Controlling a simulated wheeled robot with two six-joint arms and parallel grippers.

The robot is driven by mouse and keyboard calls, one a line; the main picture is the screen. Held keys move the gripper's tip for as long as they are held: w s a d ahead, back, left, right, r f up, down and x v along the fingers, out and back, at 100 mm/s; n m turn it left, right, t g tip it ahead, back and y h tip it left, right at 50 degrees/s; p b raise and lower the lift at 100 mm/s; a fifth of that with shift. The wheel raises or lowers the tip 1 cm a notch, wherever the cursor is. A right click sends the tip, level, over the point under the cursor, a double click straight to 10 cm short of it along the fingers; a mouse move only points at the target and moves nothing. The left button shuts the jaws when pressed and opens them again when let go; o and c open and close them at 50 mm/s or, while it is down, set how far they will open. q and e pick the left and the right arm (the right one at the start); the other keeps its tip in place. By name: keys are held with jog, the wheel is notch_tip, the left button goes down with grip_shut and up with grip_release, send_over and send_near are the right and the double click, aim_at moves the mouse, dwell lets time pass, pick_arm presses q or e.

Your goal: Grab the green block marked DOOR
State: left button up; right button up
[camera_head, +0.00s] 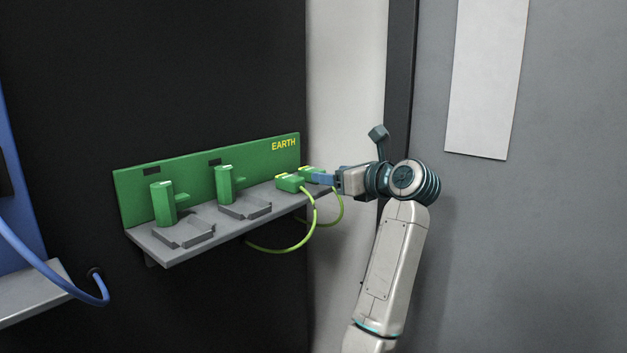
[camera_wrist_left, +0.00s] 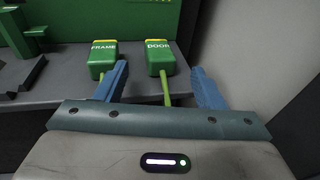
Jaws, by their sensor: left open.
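The green block marked DOOR (camera_wrist_left: 160,58) sits on the grey shelf, with a yellow stripe on its top edge and a green cord from its near end. In the head view the DOOR block (camera_head: 308,171) is partly hidden behind my gripper and the other block. My left gripper (camera_wrist_left: 160,70) is open, its blue fingers on either side of the DOOR block's near end, with gaps visible. In the head view the left gripper (camera_head: 325,179) is at the shelf's right end. My right gripper does not show.
A similar green block marked FRAME (camera_wrist_left: 103,57) sits close left of the left finger; it also shows in the head view (camera_head: 289,183). Two upright green handles (camera_head: 163,203) stand on the grey shelf (camera_head: 160,250). A green panel (camera_head: 258,158) reads EARTH. A pale wall is right.

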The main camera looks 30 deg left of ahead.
aim_at(317, 170)
pick_arm(q)
jog(key=b+x, duration=0.1)
jog(key=x, duration=0.4)
jog(key=shift+w+a+b, duration=0.1)
jog(key=shift+a+b, duration=0.2)
jog(key=shift+b, duration=0.1)
jog(key=shift+r, duration=0.15)
jog(key=shift+c, duration=0.2)
jog(key=c, duration=1.1)
jog(key=shift+c, duration=0.2)
